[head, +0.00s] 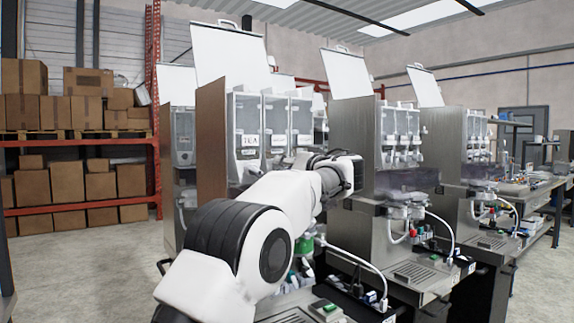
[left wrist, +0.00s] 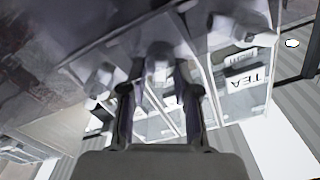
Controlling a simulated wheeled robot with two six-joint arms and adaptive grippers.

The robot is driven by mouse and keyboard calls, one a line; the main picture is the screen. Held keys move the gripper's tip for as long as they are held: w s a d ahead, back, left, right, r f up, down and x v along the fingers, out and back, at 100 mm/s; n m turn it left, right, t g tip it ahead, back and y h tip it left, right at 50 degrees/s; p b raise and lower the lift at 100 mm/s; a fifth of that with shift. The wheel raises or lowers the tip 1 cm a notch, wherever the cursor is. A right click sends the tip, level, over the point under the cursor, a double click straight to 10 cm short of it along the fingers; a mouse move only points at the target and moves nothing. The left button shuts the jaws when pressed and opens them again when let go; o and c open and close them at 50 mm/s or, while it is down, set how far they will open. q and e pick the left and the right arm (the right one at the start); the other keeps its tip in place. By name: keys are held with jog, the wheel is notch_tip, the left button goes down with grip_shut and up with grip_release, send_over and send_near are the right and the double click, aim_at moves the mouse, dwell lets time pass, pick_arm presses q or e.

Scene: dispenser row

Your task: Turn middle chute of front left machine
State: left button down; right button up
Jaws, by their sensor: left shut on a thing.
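The front left machine (head: 212,140) has a brown side panel, a raised white lid and clear canisters, one labelled TEA. My left arm reaches across its front in the head view and hides its chutes. In the left wrist view, which looks tilted and upside down, the middle chute (left wrist: 158,62) is a pale grey spout under the canisters. My left gripper (left wrist: 160,98) is shut on it, with one finger on each side. Another chute (left wrist: 100,80) shows to the left, and one (left wrist: 225,30) to the upper right. The TEA label (left wrist: 247,78) is at the right.
More dispensing machines (head: 352,135) stand in a row to the right, with cables and small items on their bases. A shelf rack (head: 78,142) with cardboard boxes is at the left. The floor (head: 90,265) at the left is clear.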

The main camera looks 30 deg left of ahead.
pick_arm(q)
jog(key=m, duration=0.3)
jog(key=m+p, duration=0.1)
jog(key=shift+w+f+m, duration=0.1)
jog(key=shift+f+m, duration=0.15)
jog(key=shift+m, duration=0.05)
jog(key=m+p, duration=0.1)
jog(key=m, duration=0.3)
jog(key=shift+f+m, duration=0.1)
jog(key=shift+m, duration=0.2)
jog(key=m+p, duration=0.2)
jog(key=m, duration=0.2)
jog(key=shift+f+m+p, duration=0.15)
jog(key=shift+m+p, duration=1.2)
jog(key=shift+m, duration=1.15)
jog(key=c, duration=1.2)
grip_release()
jog(key=shift+a, duration=0.1)
jog(key=shift+a+f, duration=0.15)
jog(key=shift+a, duration=0.1)
jog(key=v, duration=1.2)
